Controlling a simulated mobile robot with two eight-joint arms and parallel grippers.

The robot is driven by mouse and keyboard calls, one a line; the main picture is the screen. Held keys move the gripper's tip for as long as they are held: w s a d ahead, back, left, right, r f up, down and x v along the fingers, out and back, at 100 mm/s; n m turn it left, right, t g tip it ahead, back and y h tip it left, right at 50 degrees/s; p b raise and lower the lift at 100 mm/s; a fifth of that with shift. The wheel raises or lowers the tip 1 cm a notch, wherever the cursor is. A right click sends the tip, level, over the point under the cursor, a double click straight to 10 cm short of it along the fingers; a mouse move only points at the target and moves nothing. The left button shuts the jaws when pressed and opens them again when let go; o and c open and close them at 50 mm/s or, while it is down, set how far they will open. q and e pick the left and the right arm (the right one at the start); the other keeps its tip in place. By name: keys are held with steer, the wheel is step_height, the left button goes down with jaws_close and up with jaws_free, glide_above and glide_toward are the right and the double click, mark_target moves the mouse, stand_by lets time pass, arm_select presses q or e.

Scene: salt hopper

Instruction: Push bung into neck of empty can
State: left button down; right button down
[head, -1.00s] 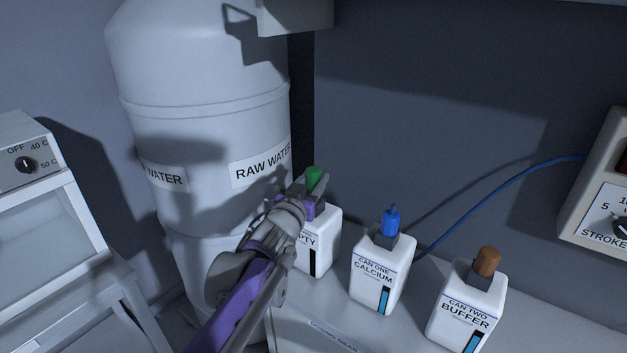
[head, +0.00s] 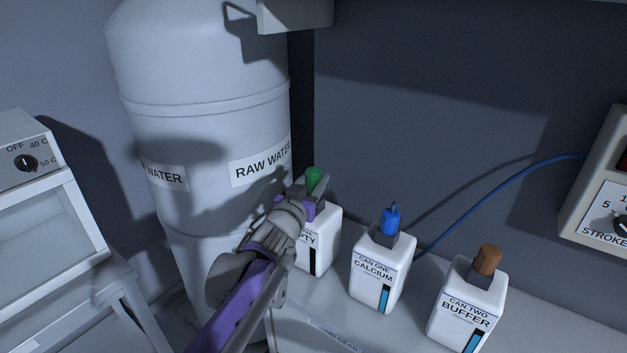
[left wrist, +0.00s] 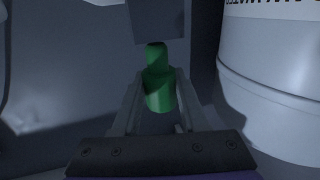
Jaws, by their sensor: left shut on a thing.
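The empty can (head: 325,238) is white and stands at the left end of the row of cans, its label partly hidden by my left arm. The green bung (head: 313,180) shows at the can's top, above the neck area. My left gripper (head: 308,198) is there, shut on the bung. In the left wrist view the bung (left wrist: 158,85) sits between my two fingers, its narrower end up against or in front of a grey block (left wrist: 157,20). The neck is mostly hidden in the head view, so I cannot tell how deep the bung sits. My right gripper is not in view.
The calcium can (head: 379,272) with a blue top and the buffer can (head: 466,308) with a brown top stand to the right. The raw water tank (head: 205,110) rises close on the left. A blue hose (head: 490,196) runs behind the cans.

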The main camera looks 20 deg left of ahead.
arm_select(q)
steer(key=shift+f+b, duration=1)
steer(key=shift+f, duration=0.7)
jaws_free()
stand_by(0.4)
steer(key=shift+s, duration=0.2)
steer(key=shift+s+a, duration=0.15)
steer(key=shift+s, duration=1.3)
steer(key=shift+s+a, duration=0.1)
steer(key=shift+s, duration=1.3)
steer(key=s, duration=1)
steer(key=shift+s+a, duration=0.4)
steer(key=shift+a, duration=0.05)
